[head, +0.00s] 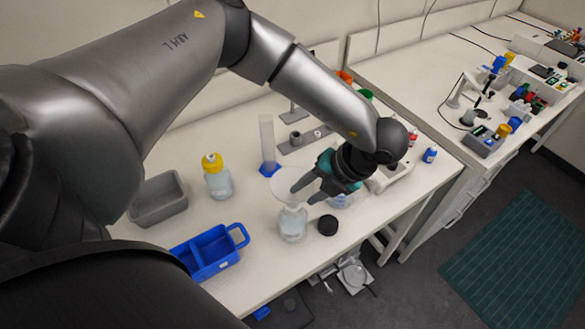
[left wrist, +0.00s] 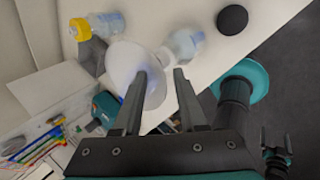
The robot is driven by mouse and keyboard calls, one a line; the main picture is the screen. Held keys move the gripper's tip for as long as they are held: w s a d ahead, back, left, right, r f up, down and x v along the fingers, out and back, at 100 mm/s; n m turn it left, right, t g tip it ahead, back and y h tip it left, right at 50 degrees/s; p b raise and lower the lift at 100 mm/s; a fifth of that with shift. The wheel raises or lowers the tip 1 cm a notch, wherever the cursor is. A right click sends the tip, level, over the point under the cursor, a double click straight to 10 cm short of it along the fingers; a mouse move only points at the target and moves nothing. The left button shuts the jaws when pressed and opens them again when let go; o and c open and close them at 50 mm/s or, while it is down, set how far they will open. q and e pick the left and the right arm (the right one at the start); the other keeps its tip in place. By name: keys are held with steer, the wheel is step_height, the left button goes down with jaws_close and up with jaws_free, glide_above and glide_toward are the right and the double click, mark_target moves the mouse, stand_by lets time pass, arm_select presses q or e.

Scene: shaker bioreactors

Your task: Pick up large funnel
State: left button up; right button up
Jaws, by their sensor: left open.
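The large funnel (head: 288,183) is white and translucent, with a wide cone. It sits upright in the mouth of a clear bottle (head: 293,226) near the front edge of the bench. My left gripper (head: 301,195) is open, with its fingers at the right side of the funnel. In the left wrist view, the funnel (left wrist: 122,62) is partly covered by one finger of the gripper (left wrist: 160,73). The other finger stands to the right of the cone, and part of the cone shows in the gap. I cannot tell whether either finger touches it.
A black cap (head: 328,225) lies right of the bottle. A blue carrier (head: 210,255), a grey tub (head: 158,198) and a yellow-capped bottle (head: 218,182) stand to the left. A tall cylinder with a blue base (head: 267,145) is behind. The bench's front edge is close.

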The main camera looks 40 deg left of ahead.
arm_select(q)
steer(key=shift+a+f, duration=0.1)
steer(key=shift+f, duration=0.1)
jaws_close()
stand_by(1.3)
